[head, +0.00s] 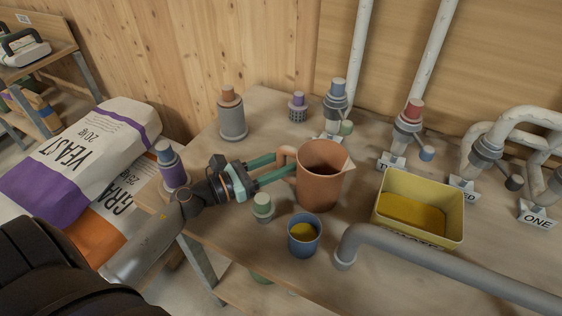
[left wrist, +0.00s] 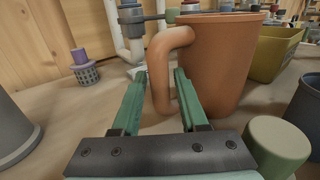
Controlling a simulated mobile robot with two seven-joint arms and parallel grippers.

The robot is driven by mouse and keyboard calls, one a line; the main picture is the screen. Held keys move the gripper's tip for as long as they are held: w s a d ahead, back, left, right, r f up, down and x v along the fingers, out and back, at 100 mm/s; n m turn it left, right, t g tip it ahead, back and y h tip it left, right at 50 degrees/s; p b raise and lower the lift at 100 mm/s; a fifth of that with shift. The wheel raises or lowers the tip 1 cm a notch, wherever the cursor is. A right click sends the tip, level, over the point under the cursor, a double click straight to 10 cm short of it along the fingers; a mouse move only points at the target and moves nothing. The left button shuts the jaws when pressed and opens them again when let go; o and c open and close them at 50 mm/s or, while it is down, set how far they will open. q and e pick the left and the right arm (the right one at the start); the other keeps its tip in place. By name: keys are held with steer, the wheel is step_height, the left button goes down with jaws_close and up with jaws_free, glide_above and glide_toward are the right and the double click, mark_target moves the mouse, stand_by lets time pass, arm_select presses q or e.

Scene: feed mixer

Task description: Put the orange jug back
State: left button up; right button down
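The orange jug (head: 322,188) stands upright on the wooden table, its handle on the left side facing my left gripper. My left gripper (head: 279,168) reaches in from the left with its green fingers at the handle. In the left wrist view, the jug (left wrist: 222,65) fills the upper right and its handle (left wrist: 158,75) comes down between the fingertips of my left gripper (left wrist: 158,80). The fingers are apart, with a visible gap on each side of the handle. The inside of the jug looks dark. My right gripper is not in view.
A blue cup (head: 304,236) with yellow contents and a green-capped piece (head: 262,207) stand close in front. A yellow bin (head: 452,222) is to the right, and a grey pipe (head: 430,262) crosses the front right. A grey bottle (head: 232,118) stands behind; sacks (head: 90,150) lie left.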

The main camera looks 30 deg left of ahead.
arm_select(q)
steer(key=shift+o, duration=0.8)
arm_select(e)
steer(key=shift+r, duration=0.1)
arm_select(q)
steer(key=shift+r, duration=0.2)
steer(key=shift+s+a+f, duration=0.15)
steer(key=shift+s, duration=0.15)
steer(key=b+v, duration=0.1)
steer(key=v, duration=0.3)
steer(key=shift+s+a+f, duration=0.1)
steer(key=shift+s+a, duration=0.1)
steer(key=shift+s, duration=0.05)
steer(key=b+v, duration=0.1)
steer(key=v, duration=0.4)
steer(key=shift+s+a, duration=0.2)
steer(key=shift+s, duration=0.05)
steer(key=shift+s+a+r, duration=0.2)
steer(key=shift+s+a, duration=0.05)
steer(key=shift+s, duration=0.25)
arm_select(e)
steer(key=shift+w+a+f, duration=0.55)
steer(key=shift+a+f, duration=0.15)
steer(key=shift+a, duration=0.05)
